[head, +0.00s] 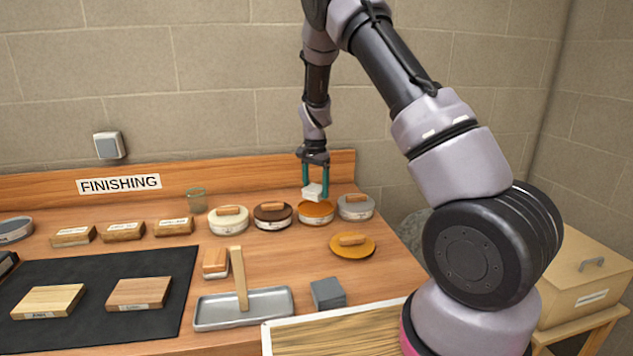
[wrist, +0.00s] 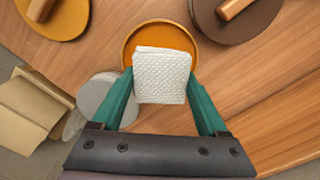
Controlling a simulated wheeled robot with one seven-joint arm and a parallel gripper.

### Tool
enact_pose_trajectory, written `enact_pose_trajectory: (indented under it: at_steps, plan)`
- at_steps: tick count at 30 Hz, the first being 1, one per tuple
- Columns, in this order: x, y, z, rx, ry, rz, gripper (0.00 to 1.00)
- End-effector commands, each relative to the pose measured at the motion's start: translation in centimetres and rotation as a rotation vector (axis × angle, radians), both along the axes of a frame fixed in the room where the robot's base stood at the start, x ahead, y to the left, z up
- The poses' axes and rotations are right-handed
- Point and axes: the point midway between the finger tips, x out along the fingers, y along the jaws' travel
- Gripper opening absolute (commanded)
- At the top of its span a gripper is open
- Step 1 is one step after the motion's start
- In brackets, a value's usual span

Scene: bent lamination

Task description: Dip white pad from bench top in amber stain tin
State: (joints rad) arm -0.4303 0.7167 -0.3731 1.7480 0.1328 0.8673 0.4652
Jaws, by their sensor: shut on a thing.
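My gripper (head: 315,188) has its two teal fingers shut on the white pad (head: 313,192). The pad hangs over the open amber stain tin (head: 316,213) at the back right of the bench. In the wrist view the quilted white pad (wrist: 162,72) sits between the fingertips and covers much of the amber tin (wrist: 130,50). The pad looks white on the side I see; its underside is hidden. I cannot tell whether it touches the tin or stain. An amber lid with a wooden handle (head: 352,246) lies on the bench in front of the tin.
A dark brown tin (head: 272,217) stands left of the amber tin, and a grey tin (head: 356,208) stands close on its right. A cream tin (head: 228,221) is farther left. A metal tray (head: 215,312) and grey block (head: 328,293) are nearer the front.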

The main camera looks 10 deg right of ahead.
Motion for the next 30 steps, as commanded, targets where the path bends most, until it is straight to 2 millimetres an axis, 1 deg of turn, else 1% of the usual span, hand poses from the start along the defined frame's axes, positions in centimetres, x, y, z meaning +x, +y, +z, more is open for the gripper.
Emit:
enact_pose_trajectory:
  at_steps: [1, 6, 15, 21, 30]
  plan:
    - [-0.1, 0.0, -0.6, 0.000, 0.003, -0.001, 0.32]
    - [-0.1, 0.0, -2.3, 0.000, 0.003, -0.001, 0.32]
    - [0.0, -0.1, -4.6, -0.001, 0.001, -0.001, 0.32]
    - [0.0, 0.0, -5.1, 0.001, 0.001, -0.002, 0.32]
    - [0.0, 0.0, -5.2, 0.000, 0.000, -0.001, 0.32]
